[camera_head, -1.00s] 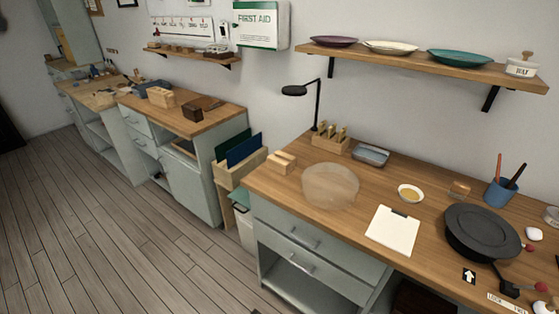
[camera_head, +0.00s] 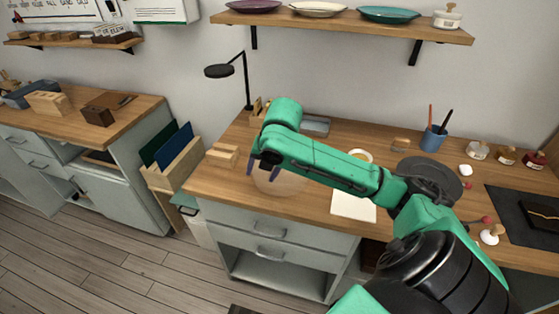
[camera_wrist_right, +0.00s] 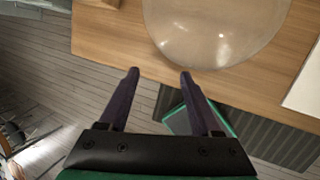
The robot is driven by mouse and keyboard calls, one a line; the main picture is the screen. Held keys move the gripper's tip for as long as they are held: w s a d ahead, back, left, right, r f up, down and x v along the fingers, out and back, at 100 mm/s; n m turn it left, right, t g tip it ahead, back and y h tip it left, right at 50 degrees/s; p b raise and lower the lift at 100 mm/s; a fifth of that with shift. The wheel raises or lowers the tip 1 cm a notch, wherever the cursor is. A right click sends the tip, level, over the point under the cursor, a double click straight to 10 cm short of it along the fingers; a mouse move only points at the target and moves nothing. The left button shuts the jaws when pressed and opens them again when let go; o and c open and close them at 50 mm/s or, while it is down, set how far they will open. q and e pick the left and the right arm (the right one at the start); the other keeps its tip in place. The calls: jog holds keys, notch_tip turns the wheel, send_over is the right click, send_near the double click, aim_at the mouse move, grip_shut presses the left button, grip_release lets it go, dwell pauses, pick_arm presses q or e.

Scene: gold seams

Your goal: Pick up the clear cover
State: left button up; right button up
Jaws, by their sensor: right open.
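The clear cover (camera_head: 290,184) is a see-through dome on the wooden bench near its front edge, partly hidden behind my right arm and fingers in the head view. In the right wrist view the clear cover (camera_wrist_right: 215,30) fills the top middle. My right gripper (camera_head: 263,172) is open, with its two dark purple fingers pointing down at the cover's near left side. In the right wrist view the right gripper (camera_wrist_right: 160,74) is empty, its fingertips just short of the cover's near rim. I cannot tell whether they touch it. My left gripper is not in view.
A wooden block (camera_head: 223,155) lies left of the cover. A black lamp (camera_head: 246,80) stands behind it. A wall shelf (camera_head: 340,25) with plates hangs above.

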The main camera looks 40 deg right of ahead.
jog(key=s+d+r+n+h, duration=0.1)
jog(key=s+d+r+n, duration=0.1)
jog(key=d+r+n, duration=0.75)
jog(key=w+f, duration=0.2)
jog(key=f, duration=0.1)
jog(key=w+f+m+p, duration=0.1)
jog(key=w+f, duration=0.1)
jog(key=f, duration=0.1)
jog(key=w+d+f+m, duration=0.1)
jog(key=w+f, duration=0.1)
jog(key=f, duration=0.1)
jog(key=shift+w+f, duration=0.1)
jog(key=shift+f, duration=0.15)
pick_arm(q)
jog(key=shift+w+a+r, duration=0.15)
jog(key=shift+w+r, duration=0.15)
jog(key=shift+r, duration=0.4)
pick_arm(e)
grip_shut()
jog(key=shift+r, duration=0.1)
